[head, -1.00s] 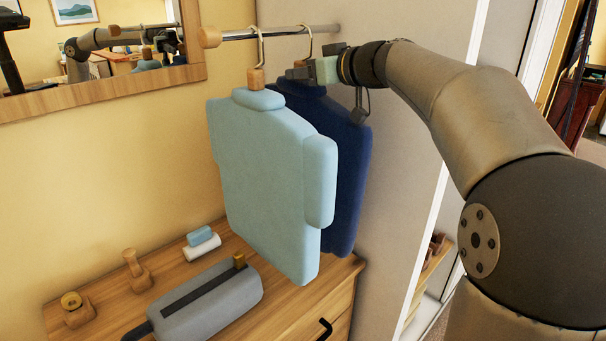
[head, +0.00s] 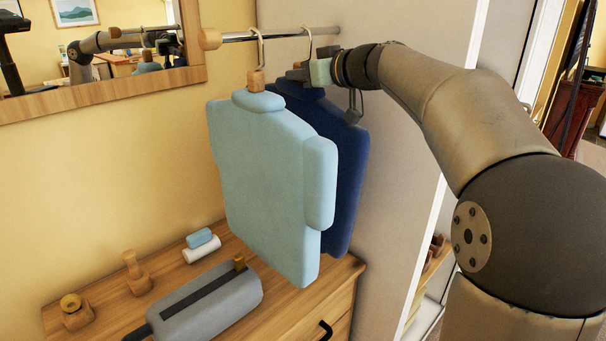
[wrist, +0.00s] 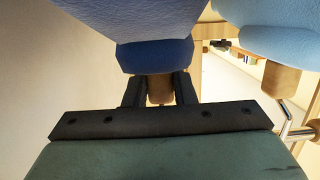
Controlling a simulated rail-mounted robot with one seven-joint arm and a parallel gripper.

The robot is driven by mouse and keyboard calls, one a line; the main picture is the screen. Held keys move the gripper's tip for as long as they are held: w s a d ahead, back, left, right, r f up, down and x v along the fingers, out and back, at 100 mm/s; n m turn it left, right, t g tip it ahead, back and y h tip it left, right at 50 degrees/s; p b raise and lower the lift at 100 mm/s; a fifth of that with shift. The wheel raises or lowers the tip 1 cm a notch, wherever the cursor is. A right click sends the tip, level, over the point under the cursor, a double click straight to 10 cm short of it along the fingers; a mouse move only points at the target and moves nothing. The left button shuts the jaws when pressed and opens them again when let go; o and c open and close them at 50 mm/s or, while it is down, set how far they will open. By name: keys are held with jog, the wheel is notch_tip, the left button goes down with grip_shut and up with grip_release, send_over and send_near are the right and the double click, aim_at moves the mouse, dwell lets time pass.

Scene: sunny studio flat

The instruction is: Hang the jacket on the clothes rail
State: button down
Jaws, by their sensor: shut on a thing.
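A navy jacket (head: 345,175) hangs upright behind a light blue jacket (head: 262,165), which covers much of it in the head view. My gripper (head: 298,73) is shut on the wooden neck of the navy jacket's hanger; the wrist view shows this neck (wrist: 160,88) between the two fingers. The hook (head: 309,42) of that hanger reaches the clothes rail (head: 285,34); I cannot tell whether it bears on the rail. The light blue jacket hangs by its own hook on the rail, to the left of my gripper, and shows at the top right of the wrist view (wrist: 275,45).
Below is a wooden dresser (head: 290,320) with a grey pouch (head: 205,300), small wooden items (head: 136,275) and blue and white rolls (head: 202,243). A framed mirror (head: 100,97) is at left. The rail's right part is free beside a pale wall panel (head: 410,100).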

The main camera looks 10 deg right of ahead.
aim_at(325, 95)
jog(key=shift+r, duration=0.15)
jog(key=shift+r+p, duration=0.75)
jog(key=shift+r, duration=0.55)
jog(key=shift+f, duration=0.1)
jog(key=shift+s+d+b, duration=0.4)
jog(key=shift+s+b, duration=0.1)
jog(key=shift+b, duration=0.2)
jog(key=shift+f+b+v, duration=0.15)
jog(key=shift+b+v, duration=0.45)
jog(key=shift+v, duration=0.2)
jog(key=shift+f+b+v, duration=0.15)
jog(key=shift+b+v, duration=0.45)
jog(key=shift+v, duration=0.2)
jog(key=shift+b+v, duration=0.4)
jog(key=shift+v, duration=0.35)
jog(key=shift+f, duration=0.1)
jog(key=shift+s, duration=0.1)
